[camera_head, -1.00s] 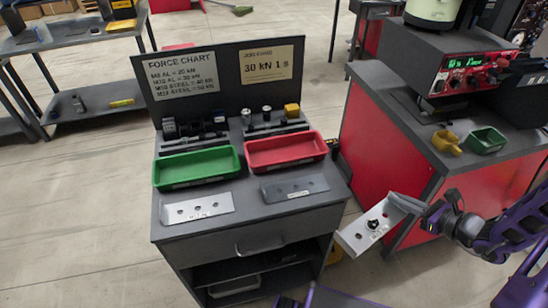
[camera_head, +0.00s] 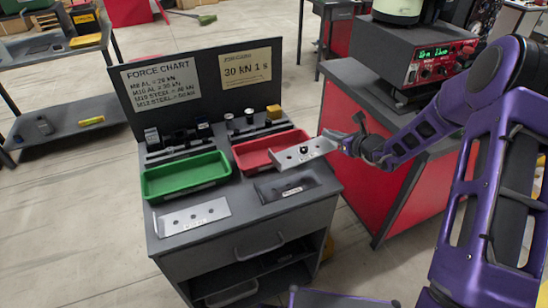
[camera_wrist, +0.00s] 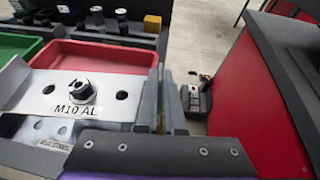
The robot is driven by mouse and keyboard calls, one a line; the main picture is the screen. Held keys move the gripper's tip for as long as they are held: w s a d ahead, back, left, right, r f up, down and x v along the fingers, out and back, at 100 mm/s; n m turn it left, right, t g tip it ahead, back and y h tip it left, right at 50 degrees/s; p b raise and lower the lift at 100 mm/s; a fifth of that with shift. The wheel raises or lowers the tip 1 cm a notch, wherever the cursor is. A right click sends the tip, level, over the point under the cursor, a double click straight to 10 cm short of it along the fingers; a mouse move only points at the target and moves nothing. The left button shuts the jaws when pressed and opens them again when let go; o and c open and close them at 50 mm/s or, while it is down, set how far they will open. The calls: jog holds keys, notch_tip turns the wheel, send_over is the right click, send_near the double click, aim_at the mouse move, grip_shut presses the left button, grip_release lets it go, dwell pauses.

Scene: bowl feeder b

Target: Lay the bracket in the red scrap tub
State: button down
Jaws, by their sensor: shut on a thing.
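The bracket (camera_head: 318,147) is a silver plate with a row of holes and a nut in the middle hole. In the wrist view the bracket (camera_wrist: 112,106) carries the label M10 AL. My gripper (camera_head: 338,141) is shut on its right end. The bracket hangs over the front right part of the red scrap tub (camera_head: 249,155) and hides some of it. The tub (camera_wrist: 105,53) lies beyond the bracket in the wrist view, and what I see of its floor is bare. My gripper (camera_wrist: 160,105) hides the bracket's right end there.
A green tub (camera_head: 186,178) stands left of the red one. A silver plate (camera_head: 193,217) and a dark plate (camera_head: 287,188) lie in front on the cabinet top. Several small parts stand behind the tubs, before the upright chart panel (camera_head: 170,85). A red-sided bench (camera_head: 378,185) stands at right.

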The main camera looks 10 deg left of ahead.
jog(key=w+a+r+m+h, duration=0.1)
jog(key=w+a+r, duration=0.25)
jog(key=a, duration=0.55)
jog(key=shift+t, duration=0.4)
jog(key=f, duration=0.6)
jog(key=w+f, duration=0.1)
jog(key=f, duration=0.3)
jog(key=shift+a+b, duration=0.15)
jog(key=shift+b, duration=0.25)
jog(key=shift+f+b, duration=0.65)
jog(key=c, duration=1.3)
grip_release()
jog(key=shift+r, duration=0.1)
